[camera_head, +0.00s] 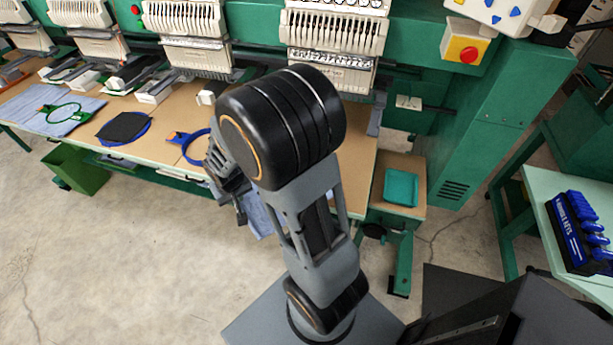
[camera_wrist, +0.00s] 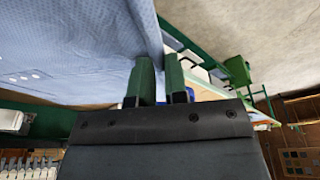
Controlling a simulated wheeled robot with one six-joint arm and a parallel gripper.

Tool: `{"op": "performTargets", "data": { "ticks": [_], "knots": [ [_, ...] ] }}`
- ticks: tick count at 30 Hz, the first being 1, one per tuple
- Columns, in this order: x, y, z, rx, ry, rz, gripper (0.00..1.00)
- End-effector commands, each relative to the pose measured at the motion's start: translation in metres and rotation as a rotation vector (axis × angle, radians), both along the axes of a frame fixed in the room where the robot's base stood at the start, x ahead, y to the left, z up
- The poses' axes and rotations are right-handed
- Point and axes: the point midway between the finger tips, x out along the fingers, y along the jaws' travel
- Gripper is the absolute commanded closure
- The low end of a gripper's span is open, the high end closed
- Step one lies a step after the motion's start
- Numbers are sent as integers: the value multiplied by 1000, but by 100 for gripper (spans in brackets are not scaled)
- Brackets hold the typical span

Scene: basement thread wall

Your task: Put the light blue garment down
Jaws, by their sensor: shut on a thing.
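The light blue garment (camera_wrist: 70,45) fills the upper left of the wrist view, with small pale spots on it. Its edge runs between the two green fingers of my gripper (camera_wrist: 161,78), which is shut on it. In the head view my gripper (camera_head: 240,208) is partly hidden by my arm, in front of the table's front edge. A piece of the garment (camera_head: 254,214) hangs there beside and below it; the rest is behind my arm.
A tan worktable (camera_head: 165,125) runs under the green embroidery machine. On it lie another light blue cloth (camera_head: 75,121) with a green hoop, a dark cloth (camera_head: 124,126) and a blue hoop (camera_head: 195,147). A teal tray (camera_head: 401,187) sits right. Floor at left front is clear.

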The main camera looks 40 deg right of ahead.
Motion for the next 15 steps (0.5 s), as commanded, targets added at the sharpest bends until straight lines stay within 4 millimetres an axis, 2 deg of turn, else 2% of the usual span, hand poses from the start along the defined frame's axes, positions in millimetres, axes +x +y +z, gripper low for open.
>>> {"op": "performTargets", "data": {
  "ticks": [1,6,11,15],
  "knots": [
    [-9,-4,-20,-3,-5,-22,100],
    [-35,-14,-38,-13,-3,-87,100],
    [-48,-19,-46,-18,-2,-122,100],
    [-45,-36,-46,-20,0,-137,100]
  ]
}}
